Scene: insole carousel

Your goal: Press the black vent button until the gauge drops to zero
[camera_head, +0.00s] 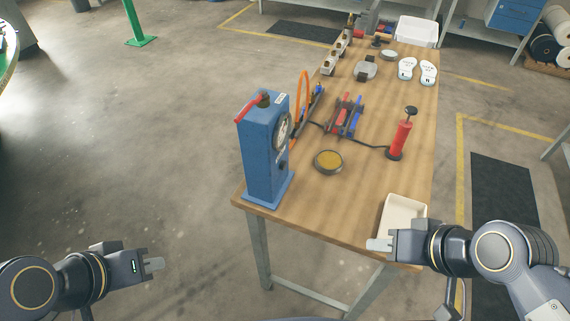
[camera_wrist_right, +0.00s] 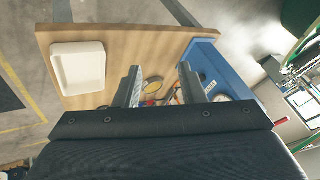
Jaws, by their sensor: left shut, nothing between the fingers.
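The blue gauge stand (camera_head: 262,160) stands upright at the near left corner of the table, with a red lever (camera_head: 252,108) on top. Its round gauge (camera_head: 284,131) faces right and is seen edge-on, so I cannot read the needle. A small dark knob (camera_head: 282,165) below the gauge may be the black vent button. My left gripper (camera_head: 156,265) is shut and empty, off the table to the left of the stand. My right gripper (camera_head: 374,245) is at the table's near edge, apart from the stand. Its fingers stand apart with nothing held in the right wrist view (camera_wrist_right: 162,82).
A white tray (camera_head: 403,207) lies beside my right gripper. A yellow-filled round dish (camera_head: 328,161), a red hand pump (camera_head: 400,138) with a black hose and a red-and-blue rack (camera_head: 345,116) are further back. White insoles (camera_head: 428,72) lie at the far right.

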